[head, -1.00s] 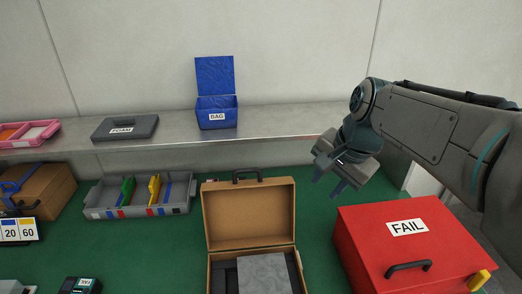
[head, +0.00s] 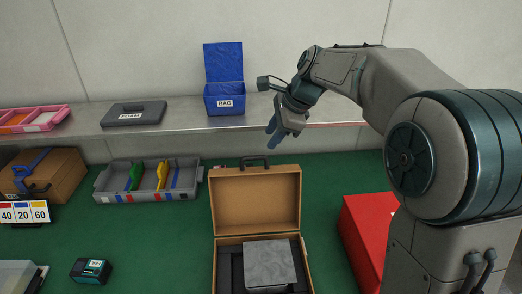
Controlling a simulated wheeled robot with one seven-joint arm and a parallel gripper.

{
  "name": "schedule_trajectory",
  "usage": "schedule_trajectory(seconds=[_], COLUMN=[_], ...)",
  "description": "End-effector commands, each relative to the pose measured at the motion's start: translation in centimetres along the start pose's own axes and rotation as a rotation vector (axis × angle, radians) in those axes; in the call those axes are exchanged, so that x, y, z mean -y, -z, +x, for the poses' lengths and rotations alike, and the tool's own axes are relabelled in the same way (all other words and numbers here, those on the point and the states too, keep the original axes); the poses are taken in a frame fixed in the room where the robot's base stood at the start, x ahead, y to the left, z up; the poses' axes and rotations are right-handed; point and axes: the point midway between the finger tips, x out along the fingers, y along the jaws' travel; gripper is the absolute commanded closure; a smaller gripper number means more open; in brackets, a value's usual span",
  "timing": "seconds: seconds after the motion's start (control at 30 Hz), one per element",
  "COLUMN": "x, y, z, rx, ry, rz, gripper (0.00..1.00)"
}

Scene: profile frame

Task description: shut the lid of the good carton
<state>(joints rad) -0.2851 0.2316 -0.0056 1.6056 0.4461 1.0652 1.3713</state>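An open brown carton (head: 219,243), shaped like a case, stands on the green bench top at lower middle. Its lid (head: 254,200) stands up at the back, with a dark handle (head: 255,160) on its top edge. A grey block (head: 269,262) lies inside between dark inserts. No label is readable on this carton. My gripper (head: 274,130) is above and behind the raised lid, in front of the shelf edge, and apart from the lid. Its two fingers point down to the left, look spread, and hold nothing visible.
A red box (head: 366,232), labelled FAIL earlier, stands at right, partly behind my arm. A closed brown case (head: 52,172) with a blue strap and a grey tray (head: 117,194) are at left. The shelf (head: 172,123) holds an open blue BAG box (head: 223,98) and a FOAM case (head: 134,113).

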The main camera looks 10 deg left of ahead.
Motion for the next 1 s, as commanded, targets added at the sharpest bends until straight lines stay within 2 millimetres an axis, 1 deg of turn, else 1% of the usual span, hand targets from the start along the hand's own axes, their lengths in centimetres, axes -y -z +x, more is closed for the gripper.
schedule_trajectory(seconds=[0.03, 0.2, 0.3, 0.4, 0.57, 0.8, 0.83, 0.93, 0.97, 1.0], x=[0.0, 0.0, 0.0, 0.0, 0.0, 0.0, 0.0, 0.0, 0.0, 0.0], y=[-0.1, 0.0, 0.0, 0.0, 0.0, 0.0, 0.0, 0.0, 0.0, 0.0], z=[1.2, 4.6, 6.1, 7.2, 8.0, 8.1, 8.1, 8.1, 8.1, 8.1], rx=[0.001, 0.000, -0.001, 0.000, 0.000, 0.000, 0.000, 0.000, 0.000, -0.001], ry=[-0.005, -0.004, -0.002, -0.002, 0.000, 0.001, 0.001, 0.001, 0.001, 0.001], rz=[0.000, 0.001, -0.001, -0.001, -0.001, -0.001, -0.001, -0.001, -0.001, -0.001], gripper=[0.66, 0.66, 0.66, 0.66, 0.66, 0.66, 0.68, 0.96, 1.00, 1.00])
